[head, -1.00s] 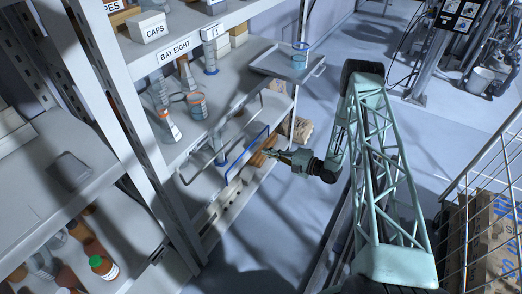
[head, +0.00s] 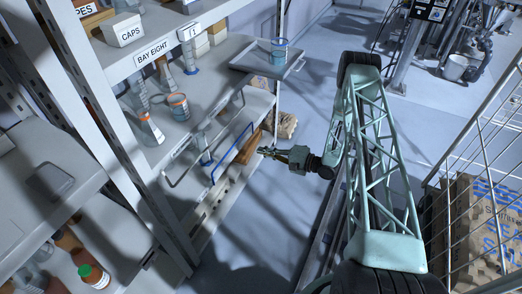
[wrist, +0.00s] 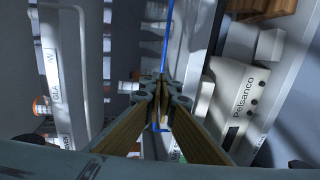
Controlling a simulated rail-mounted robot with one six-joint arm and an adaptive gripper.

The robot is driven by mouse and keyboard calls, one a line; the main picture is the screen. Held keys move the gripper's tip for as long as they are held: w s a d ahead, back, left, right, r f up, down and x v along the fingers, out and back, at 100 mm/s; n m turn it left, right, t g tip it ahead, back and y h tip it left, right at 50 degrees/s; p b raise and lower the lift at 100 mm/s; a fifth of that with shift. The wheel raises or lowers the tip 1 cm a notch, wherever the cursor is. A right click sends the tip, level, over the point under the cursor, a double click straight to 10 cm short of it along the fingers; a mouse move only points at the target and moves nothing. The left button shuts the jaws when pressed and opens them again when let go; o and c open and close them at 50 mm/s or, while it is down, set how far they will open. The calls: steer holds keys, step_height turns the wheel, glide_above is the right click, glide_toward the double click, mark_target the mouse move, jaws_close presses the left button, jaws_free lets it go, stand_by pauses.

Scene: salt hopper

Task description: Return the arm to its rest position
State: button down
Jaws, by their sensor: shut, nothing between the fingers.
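My gripper (head: 268,152) is in the middle of the head view, at the end of my pale green lattice arm. It points left towards the shelving and stands over the aisle edge, in front of the lower shelf. In the wrist view my gripper (wrist: 161,90) has its fingertips together with nothing between them. A blue rail (head: 232,152) lies just to the left of the gripper in the head view, and it runs up from the fingertips in the wrist view (wrist: 166,40). I cannot tell whether the fingers touch it.
Shelving marked BAY EIGHT (head: 153,59) fills the left. A wire cage (head: 490,130) with printed sacks (head: 478,225) stands at the right. The floor (head: 310,110) beyond my gripper is mostly clear.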

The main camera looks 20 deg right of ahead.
steer(key=shift+w, duration=0.1)
